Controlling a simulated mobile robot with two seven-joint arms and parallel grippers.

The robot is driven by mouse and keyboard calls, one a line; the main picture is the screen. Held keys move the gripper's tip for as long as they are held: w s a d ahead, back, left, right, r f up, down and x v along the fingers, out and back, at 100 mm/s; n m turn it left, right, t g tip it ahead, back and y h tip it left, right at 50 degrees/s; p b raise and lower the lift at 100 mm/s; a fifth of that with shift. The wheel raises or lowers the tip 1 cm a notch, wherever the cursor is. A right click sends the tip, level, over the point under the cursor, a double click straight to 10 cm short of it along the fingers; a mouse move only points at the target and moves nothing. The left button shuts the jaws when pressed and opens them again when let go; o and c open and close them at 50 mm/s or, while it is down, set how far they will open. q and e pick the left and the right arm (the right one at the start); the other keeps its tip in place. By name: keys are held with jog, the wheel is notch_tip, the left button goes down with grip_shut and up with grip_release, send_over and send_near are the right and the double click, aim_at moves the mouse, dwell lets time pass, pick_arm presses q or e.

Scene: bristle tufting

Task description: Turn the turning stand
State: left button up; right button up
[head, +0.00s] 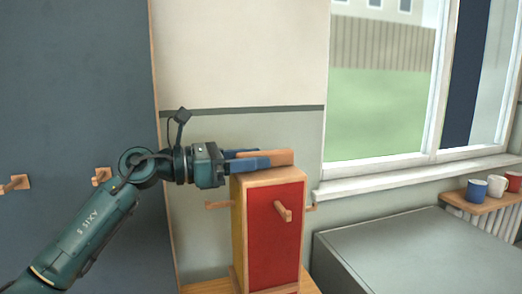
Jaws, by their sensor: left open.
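The turning stand (273,235) is an upright box with a red face, a yellow side face and wooden edges. A wooden peg (284,212) sticks out of the red face, and other pegs stick out at its left and right sides. A wooden block (277,157) lies along its top. My left gripper (268,161) comes in from the left at the height of the stand's top. Its blue fingers are open and reach to the block; I cannot tell whether they touch it. My right gripper is not in view.
The stand rests on a wooden surface (310,284). A grey flat-topped unit (410,245) is to the right. Blue, white and red cups (496,186) stand on a small shelf below the window. Wooden wall pegs (16,184) stick out at the left.

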pick_arm(q)
jog(key=shift+x, duration=1.05)
grip_shut()
